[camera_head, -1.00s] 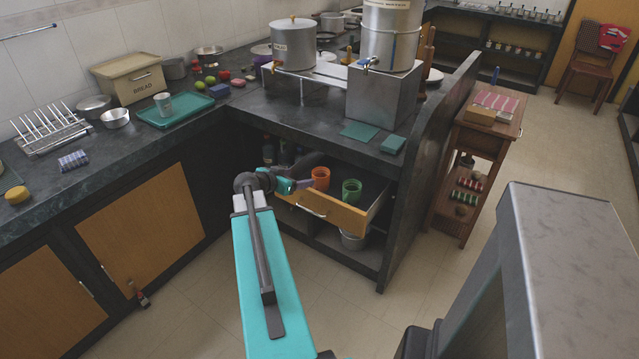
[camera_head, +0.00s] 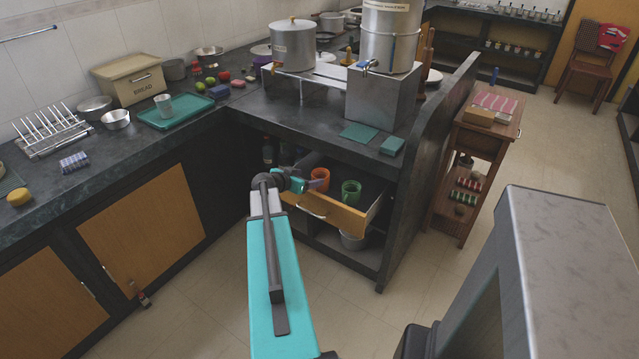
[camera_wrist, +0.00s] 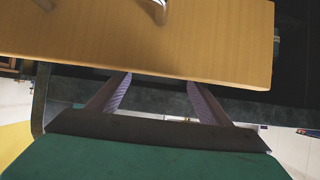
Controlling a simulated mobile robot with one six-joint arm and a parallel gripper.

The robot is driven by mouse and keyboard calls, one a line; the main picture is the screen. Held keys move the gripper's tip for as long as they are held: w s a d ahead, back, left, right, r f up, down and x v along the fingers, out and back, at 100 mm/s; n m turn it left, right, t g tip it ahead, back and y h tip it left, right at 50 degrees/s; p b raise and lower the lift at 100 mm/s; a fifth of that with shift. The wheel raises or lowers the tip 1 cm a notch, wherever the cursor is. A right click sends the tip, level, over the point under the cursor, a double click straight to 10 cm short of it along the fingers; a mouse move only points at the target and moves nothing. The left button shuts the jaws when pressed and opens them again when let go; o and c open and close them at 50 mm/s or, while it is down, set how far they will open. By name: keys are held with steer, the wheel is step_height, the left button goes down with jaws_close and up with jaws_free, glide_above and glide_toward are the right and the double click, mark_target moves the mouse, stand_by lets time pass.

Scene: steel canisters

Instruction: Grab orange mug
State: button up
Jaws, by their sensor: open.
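The orange mug (camera_head: 320,179) stands in the open drawer (camera_head: 338,216) under the counter, in the head view. A green mug (camera_head: 351,191) stands to its right in the same drawer. My gripper (camera_head: 314,184) is at the left of the orange mug and close to it; I cannot tell if they touch. In the wrist view my gripper (camera_wrist: 160,80) shows two spread fingers with nothing between them. The drawer's wooden front (camera_wrist: 150,40) fills the top of that view, with part of its metal handle. The orange mug is not visible in the wrist view.
The dark counter (camera_head: 285,125) overhangs the drawer from behind. A dark side panel (camera_head: 425,170) stands right of the drawer. A metal pot (camera_head: 353,241) sits on the shelf below. The floor in front of the drawer is free.

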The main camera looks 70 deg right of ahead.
mark_target(313, 176)
steer(key=shift+s+d+f, duration=0.1)
steer(key=shift+d+f, duration=0.2)
steer(key=shift+d, duration=0.25)
steer(key=shift+p+x, duration=0.85)
steer(key=shift+x, duration=1.75)
steer(key=c, duration=1.4)
steer(key=shift+c, duration=0.2)
steer(key=shift+r, duration=0.15)
step_height(313, 176, up, 10)
steer(key=b, duration=0.1)
